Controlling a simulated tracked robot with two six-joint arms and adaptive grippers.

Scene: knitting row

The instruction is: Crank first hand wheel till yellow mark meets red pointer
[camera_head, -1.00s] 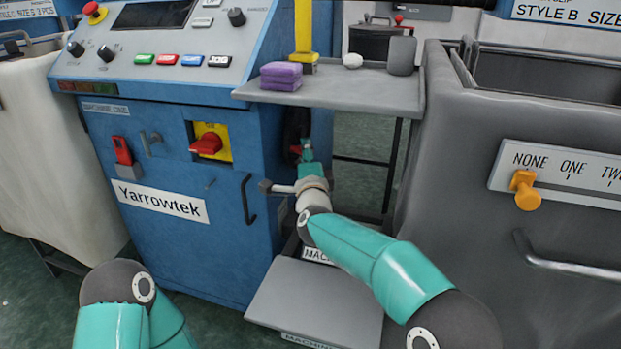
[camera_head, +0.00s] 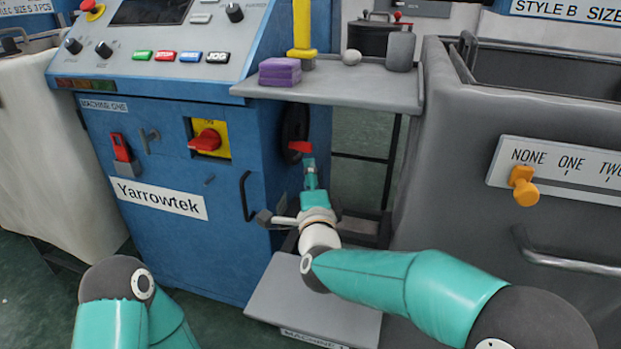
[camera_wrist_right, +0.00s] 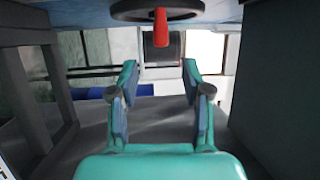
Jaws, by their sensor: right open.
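The black hand wheel (camera_head: 293,124) is on the right side of the blue machine, under the grey shelf. A red piece (camera_head: 300,147) sticks out at its lower edge; I cannot tell whether it is the crank handle or the pointer. In the right wrist view the wheel (camera_wrist_right: 128,11) is at the top, with the red piece (camera_wrist_right: 161,28) in front of it. My right gripper (camera_head: 309,172) is just below the red piece, apart from it. Its fingers (camera_wrist_right: 160,76) are open with nothing between them. No yellow mark shows on the wheel. My left gripper is out of view.
The grey shelf (camera_head: 340,88) above holds purple blocks (camera_head: 280,72) and a yellow post (camera_head: 302,30). A dark door handle (camera_head: 246,197) is left of my right wrist. A grey bin (camera_head: 450,130) stands to the right. A grey step (camera_head: 290,300) lies below.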

